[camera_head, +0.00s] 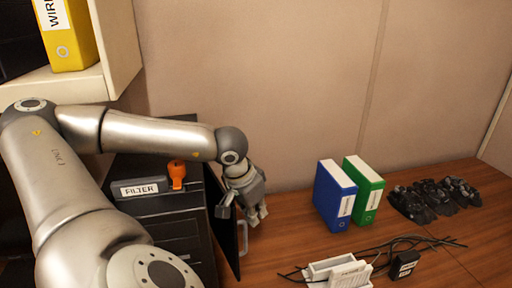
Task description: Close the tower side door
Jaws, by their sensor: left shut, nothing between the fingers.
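The black tower (178,232) stands on the desk at the lower left, partly hidden behind my left arm. A dark gap shows between door and tower. My left gripper (258,216) is shut and empty, at the door's upper right, near its far edge. I cannot tell whether it touches the door. My right gripper is not in view.
On the tower are a FILTER-labelled box (139,188) and an orange object (177,174). Blue (335,196) and green (363,190) binders stand to the right. Cables, a white holder (337,270) and dark controllers (435,198) lie farther right. Bare desk (285,235) lies between door and binders.

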